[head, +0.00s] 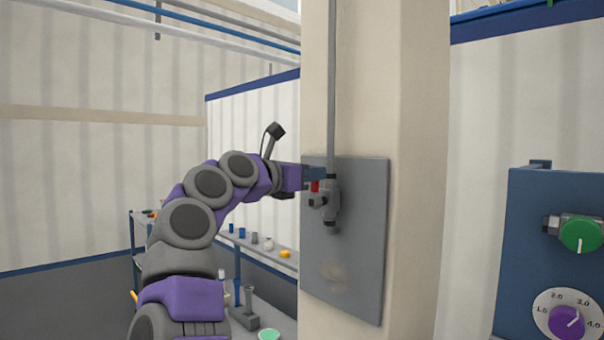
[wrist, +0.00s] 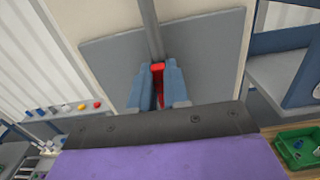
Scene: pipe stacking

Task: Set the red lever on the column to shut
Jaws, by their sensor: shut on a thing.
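The red lever (head: 315,186) is on a grey valve (head: 331,200) fixed to a grey plate (head: 360,240) on the beige column (head: 423,150). In the head view only a small red part shows beside my gripper (head: 316,174). In the wrist view the red lever (wrist: 158,80) lies between the two blue fingers of my gripper (wrist: 158,88), which are shut on it. A vertical pipe (head: 332,90) rises from the valve. Much of the lever is hidden by the fingers, so its exact angle is hard to tell.
A blue panel (head: 522,240) with a green knob (head: 581,235) and a purple dial (head: 567,322) stands at right. A shelf (head: 270,248) with several small objects is behind my arm. A green bin (wrist: 297,152) shows at lower right in the wrist view.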

